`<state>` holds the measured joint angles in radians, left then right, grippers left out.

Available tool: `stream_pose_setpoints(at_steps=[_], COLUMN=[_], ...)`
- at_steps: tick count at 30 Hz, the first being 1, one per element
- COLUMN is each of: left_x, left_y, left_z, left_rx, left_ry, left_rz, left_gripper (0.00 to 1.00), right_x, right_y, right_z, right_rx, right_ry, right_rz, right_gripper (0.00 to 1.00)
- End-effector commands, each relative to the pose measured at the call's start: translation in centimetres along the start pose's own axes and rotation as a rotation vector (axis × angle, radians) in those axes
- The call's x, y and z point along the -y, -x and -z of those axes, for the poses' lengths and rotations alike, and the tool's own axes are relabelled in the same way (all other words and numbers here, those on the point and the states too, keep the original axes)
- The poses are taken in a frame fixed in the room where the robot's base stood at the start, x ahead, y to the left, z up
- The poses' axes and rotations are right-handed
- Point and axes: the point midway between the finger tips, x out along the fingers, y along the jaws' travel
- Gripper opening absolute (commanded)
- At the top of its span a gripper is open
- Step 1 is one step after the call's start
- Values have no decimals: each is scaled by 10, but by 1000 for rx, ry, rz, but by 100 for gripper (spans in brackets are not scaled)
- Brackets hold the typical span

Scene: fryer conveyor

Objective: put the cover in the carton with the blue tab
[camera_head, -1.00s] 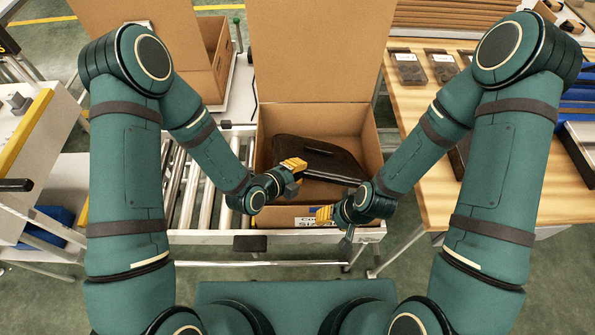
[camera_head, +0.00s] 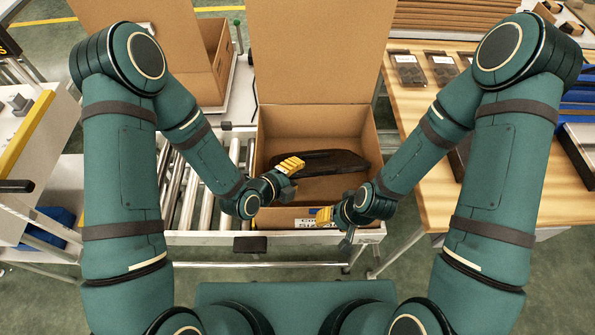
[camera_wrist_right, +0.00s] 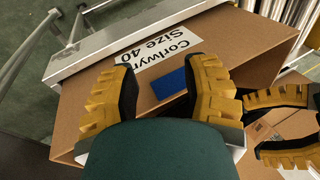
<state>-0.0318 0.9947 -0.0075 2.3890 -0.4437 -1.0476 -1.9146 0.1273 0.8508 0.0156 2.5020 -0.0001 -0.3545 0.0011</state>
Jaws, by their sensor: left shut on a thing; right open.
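The cover (camera_head: 335,160) is a dark, thin, flat piece inside the mouth of the open cardboard carton (camera_head: 376,138) in the head view. My left gripper (camera_head: 290,166) is shut on its left part. Whether the cover touches the carton floor I cannot tell. My right gripper (camera_head: 323,216) is open at the carton's front wall. In the right wrist view, the right gripper's fingers (camera_wrist_right: 163,88) stand apart on either side of a blue tab (camera_wrist_right: 172,85) on the carton wall, beside a white label reading "Size 40" (camera_wrist_right: 165,45). The left gripper's yellow fingers (camera_wrist_right: 283,125) show at the right edge.
The carton's tall back flap (camera_head: 318,50) stands upright. The carton sits on a roller conveyor (camera_head: 185,195); bare rollers lie to its left. Another open carton (camera_head: 215,60) stands behind left. A wooden table (camera_head: 435,205) with dark packaged items (camera_head: 408,70) is on the right.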

Motion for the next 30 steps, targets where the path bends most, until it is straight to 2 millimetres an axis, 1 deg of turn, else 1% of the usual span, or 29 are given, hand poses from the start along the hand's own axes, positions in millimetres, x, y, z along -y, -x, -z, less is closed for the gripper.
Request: stream_pose_setpoints(at_steps=[1, 6, 10, 15, 19, 24, 30], left_x=[1, 2, 4, 4, 3, 1, 0], left_y=[12, 50, 80, 90, 97, 102, 103], left_z=[-1, 0, 0, 0, 0, 0, 0], left_rx=[3, 3, 2, 2, 2, 1, 1], left_ry=[2, 3, 5, 3, 3, 2, 1], left_rz=[-2, -1, -4, -3, -2, -2, 0], left_gripper=[44, 44, 44, 44, 44, 44, 44], right_x=[1, 3, 10, 17, 20, 23, 23], right_y=[2, 8, 26, 45, 55, 62, 62], right_z=[0, -1, -2, 3, 6, 8, 9], right_rx=[1, 3, 11, 2, -3, -7, -8], right_ry=[0, 0, -2, -6, -8, -10, -11], right_rz=[0, 0, 0, -1, -1, -2, -2], right_gripper=[47, 47, 47, 47, 47, 47, 47])
